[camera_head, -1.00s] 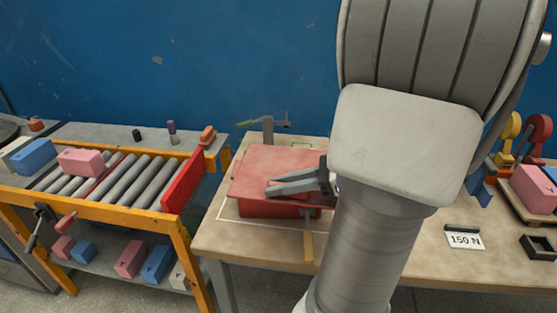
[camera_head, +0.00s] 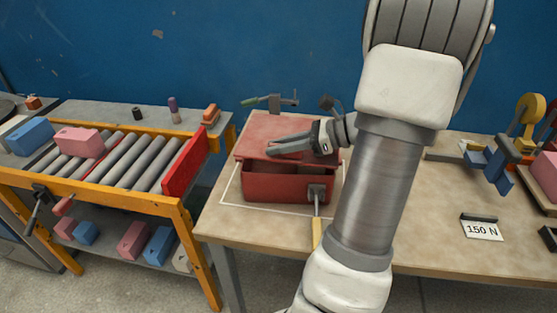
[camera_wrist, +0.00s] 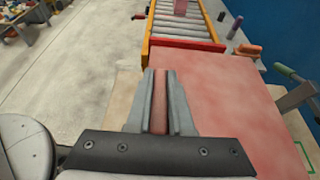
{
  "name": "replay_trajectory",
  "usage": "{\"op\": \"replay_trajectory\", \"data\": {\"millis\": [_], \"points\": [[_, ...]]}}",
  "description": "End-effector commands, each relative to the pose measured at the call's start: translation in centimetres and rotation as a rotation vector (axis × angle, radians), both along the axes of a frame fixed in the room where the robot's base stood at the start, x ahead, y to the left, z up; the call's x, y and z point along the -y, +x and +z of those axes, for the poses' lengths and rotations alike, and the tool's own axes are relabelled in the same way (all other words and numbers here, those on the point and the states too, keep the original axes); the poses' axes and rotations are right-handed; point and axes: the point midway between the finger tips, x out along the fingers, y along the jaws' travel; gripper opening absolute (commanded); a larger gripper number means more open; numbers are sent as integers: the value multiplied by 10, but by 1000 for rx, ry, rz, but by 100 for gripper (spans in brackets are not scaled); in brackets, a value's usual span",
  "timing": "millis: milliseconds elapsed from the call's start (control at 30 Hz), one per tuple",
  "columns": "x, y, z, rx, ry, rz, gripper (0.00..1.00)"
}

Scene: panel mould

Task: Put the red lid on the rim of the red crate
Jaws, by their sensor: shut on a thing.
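The red lid (camera_head: 275,126), a flat panel, is in my gripper (camera_head: 270,150) above the back part of the red crate (camera_head: 270,188). The crate stands on the table, and its dark inside shows below the lid's near edge. I cannot tell whether the lid touches the crate's back rim. In the wrist view, my gripper (camera_wrist: 160,74) is shut on a narrow red strip of the lid, and the lid's flat face (camera_wrist: 225,105) spreads to the right. The crate is not seen there.
A clamp with a yellow handle (camera_head: 317,233) is at the crate's front right. Another clamp with a green handle (camera_head: 258,101) stands behind the lid. The roller conveyor (camera_head: 120,160) with a red end plate (camera_head: 184,163) is left. A "150 N" sign (camera_head: 481,229) lies right.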

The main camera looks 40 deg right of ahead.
Motion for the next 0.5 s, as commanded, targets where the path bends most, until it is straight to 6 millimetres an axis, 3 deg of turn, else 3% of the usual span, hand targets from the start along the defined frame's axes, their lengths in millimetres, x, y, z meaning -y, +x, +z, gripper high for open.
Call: {"op": "replay_trajectory", "data": {"millis": [100, 267, 500], "points": [[8, 13, -9, 1, -1, 2, 0], [11, 18, -16, 0, 0, 1, 0], [11, 18, -49, -1, 2, 0, 0]]}}
